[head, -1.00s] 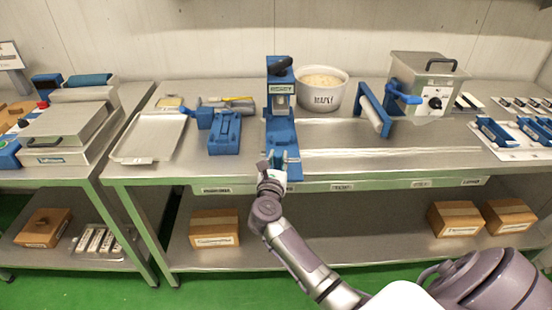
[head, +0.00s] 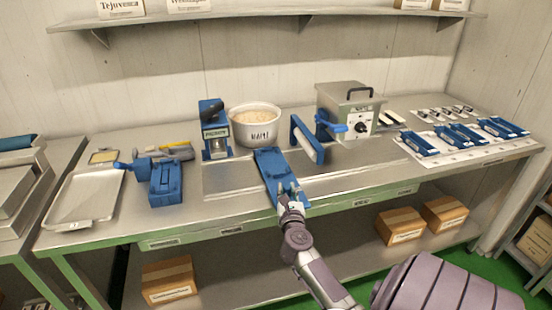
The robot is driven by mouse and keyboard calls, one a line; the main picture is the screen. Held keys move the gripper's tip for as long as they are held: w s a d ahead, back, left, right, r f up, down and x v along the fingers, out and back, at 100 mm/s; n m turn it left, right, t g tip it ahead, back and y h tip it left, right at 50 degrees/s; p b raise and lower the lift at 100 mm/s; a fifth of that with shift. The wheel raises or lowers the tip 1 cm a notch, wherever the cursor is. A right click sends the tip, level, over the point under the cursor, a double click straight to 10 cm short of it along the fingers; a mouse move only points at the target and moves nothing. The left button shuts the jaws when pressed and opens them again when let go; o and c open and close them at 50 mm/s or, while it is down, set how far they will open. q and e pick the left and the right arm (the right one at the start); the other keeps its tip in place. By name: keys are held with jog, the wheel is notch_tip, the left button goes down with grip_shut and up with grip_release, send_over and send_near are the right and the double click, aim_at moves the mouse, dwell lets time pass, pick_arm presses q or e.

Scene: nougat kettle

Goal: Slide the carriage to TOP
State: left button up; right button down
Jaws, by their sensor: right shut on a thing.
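The carriage (head: 268,168) is a flat blue plate lying across pale metal strips on the steel table, in the head view. It sits between the blue press (head: 214,132) on its left and the blue-framed roller (head: 307,141) on its right. My right gripper (head: 289,191) is shut on the carriage at its near end, by the table's front edge. The gripper partly hides that end. Small label plates (head: 231,230) run along the front edge, but their words are too small to read. My left gripper is not in view.
A white pot (head: 255,128) of pale mass stands behind the carriage. A grey machine (head: 349,112) with a blue lever stands right of the roller. A blue block (head: 166,184) and a metal tray (head: 84,200) are at left. The strip surface right of the carriage is clear in front.

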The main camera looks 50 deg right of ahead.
jog(key=shift+f, duration=0.1)
jog(key=c, duration=0.9)
grip_release()
jog(key=shift+a, duration=0.1)
jog(key=v, duration=1.2)
